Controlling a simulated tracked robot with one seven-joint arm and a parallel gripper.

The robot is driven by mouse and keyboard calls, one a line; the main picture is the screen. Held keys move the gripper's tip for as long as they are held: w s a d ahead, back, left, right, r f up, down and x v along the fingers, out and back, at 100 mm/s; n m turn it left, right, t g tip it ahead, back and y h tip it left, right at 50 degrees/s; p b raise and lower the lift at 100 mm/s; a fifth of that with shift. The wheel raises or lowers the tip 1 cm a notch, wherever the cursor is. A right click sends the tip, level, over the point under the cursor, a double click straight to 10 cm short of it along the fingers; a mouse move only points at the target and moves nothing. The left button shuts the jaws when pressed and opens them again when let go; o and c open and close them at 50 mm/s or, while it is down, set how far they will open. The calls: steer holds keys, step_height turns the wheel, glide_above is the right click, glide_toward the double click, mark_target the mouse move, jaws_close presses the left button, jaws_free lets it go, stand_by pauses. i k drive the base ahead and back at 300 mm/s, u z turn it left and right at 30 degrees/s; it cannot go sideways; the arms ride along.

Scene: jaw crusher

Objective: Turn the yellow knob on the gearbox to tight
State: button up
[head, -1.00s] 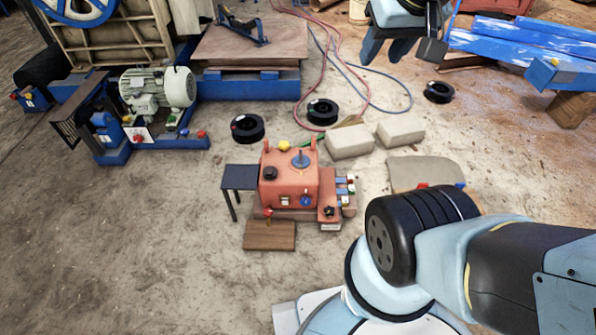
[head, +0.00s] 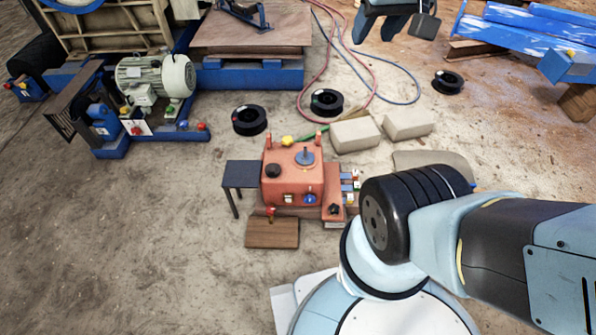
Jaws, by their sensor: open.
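The red-orange gearbox (head: 292,182) stands on the floor near the middle of the head view. My gripper (head: 402,24) is at the top edge, beyond and right of the gearbox in the picture. Its fingers are apart with nothing between them, well clear of the knob. The upper part of the gripper is cut off.
On the gearbox are a black knob (head: 273,171), a blue-grey disc with a post (head: 305,157) and upright red posts. A dark side table (head: 242,174) stands left of it. Pale blocks (head: 356,135) and black reels (head: 326,102) lie behind. The left foreground floor is clear.

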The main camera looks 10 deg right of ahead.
mark_target(287, 140)
steer(key=k, duration=1.05)
steer(key=u, duration=0.45)
steer(key=i, duration=1.45)
steer(key=z, duration=0.2)
